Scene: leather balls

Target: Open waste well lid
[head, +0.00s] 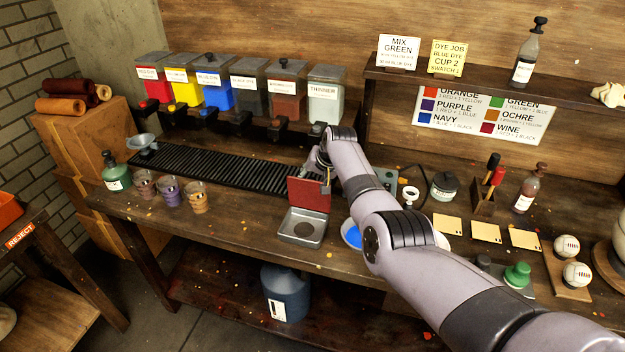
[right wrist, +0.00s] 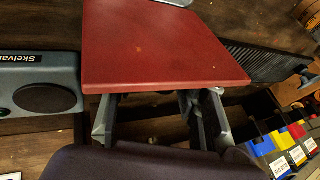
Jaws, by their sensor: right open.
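The waste well (head: 302,228) is a square metal basin with a dark round drain, set in the front part of the bench. Its red lid (head: 308,195) stands raised, roughly upright, at the back edge of the well, so the basin is uncovered. My right gripper (head: 324,172) is behind and above the lid, partly hidden by it and by my arm. In the right wrist view the red lid (right wrist: 160,45) fills the upper middle, and the open fingers of my right gripper (right wrist: 158,112) are partly covered by it. Whether they touch it I cannot tell. My left gripper is out of view.
A black ribbed mat (head: 225,168) lies left of the well, with dye dispensers behind it. Cups (head: 170,190) stand at the front left. A blue dish (head: 352,234) is right of the well, partly behind my arm. A grey speaker-like box (right wrist: 40,85) is nearby.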

